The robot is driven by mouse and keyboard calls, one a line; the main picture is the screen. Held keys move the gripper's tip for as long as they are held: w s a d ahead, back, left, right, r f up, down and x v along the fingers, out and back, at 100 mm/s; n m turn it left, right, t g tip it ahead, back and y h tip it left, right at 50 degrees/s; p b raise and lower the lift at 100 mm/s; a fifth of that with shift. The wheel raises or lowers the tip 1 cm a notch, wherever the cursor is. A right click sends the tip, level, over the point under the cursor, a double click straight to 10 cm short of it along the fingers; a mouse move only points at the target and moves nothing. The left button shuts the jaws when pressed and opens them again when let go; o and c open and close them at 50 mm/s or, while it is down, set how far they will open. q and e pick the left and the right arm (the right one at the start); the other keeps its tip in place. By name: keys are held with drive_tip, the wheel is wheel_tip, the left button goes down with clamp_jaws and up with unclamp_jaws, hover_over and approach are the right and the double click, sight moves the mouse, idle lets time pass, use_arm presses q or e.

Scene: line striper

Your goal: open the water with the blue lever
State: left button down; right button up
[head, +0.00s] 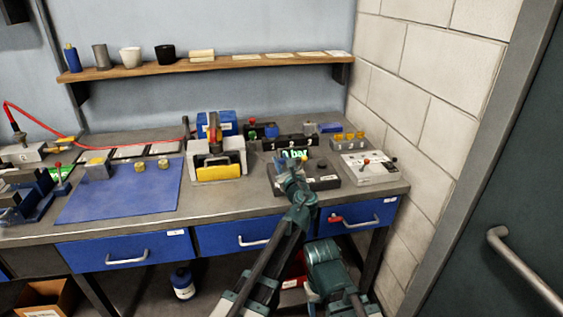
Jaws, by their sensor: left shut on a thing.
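The lever's exact angle cannot be told. The dark box's right part (322,178), with a small knob, is uncovered. Links of my other arm show at the bottom, but its gripper does not.
A light grey box with red and black knobs (370,167) stands to the right, near the wall. A white and yellow device (217,160) stands to the left, beside a blue mat (125,195). A shelf (200,66) hangs above the bench. Blue drawers (120,250) are below.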

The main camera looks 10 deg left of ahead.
idle(0.3)
use_arm(q)
drive_tip(key=shift+r+p, duration=0.2)
drive_tip(key=shift+p, duration=0.3)
drive_tip(key=w+g+p, duration=0.1)
drive_tip(key=p, duration=0.2)
drive_tip(key=w+r+g+h+p, duration=0.1)
drive_tip(key=g+p, duration=0.1)
drive_tip(key=p, duration=0.2)
drive_tip(key=shift+a+r+p, duration=0.3)
drive_tip(key=w+g+p, duration=0.1)
drive_tip(key=p, duration=0.1)
drive_tip(key=w+g+h+p, duration=0.1)
drive_tip(key=g+p, duration=0.1)
drive_tip(key=p, duration=0.1)
drive_tip(key=w+a+g+h+p, duration=0.1)
drive_tip(key=g+p, duration=0.1)
drive_tip(key=shift+w+f+p, duration=0.2)
drive_tip(key=shift+f+p, duration=0.15)
drive_tip(key=shift+p, duration=0.05)
drive_tip(key=shift+w+a+f+g+h+p, duration=0.15)
drive_tip(key=shift+w+f+g+h+p, duration=0.25)
drive_tip(key=shift+g+p, duration=0.45)
drive_tip(key=shift+w+a+f+m+g+p, duration=0.15)
drive_tip(key=shift+w+f+m+g+p, duration=0.2)
drive_tip(key=shift+g, duration=0.3)
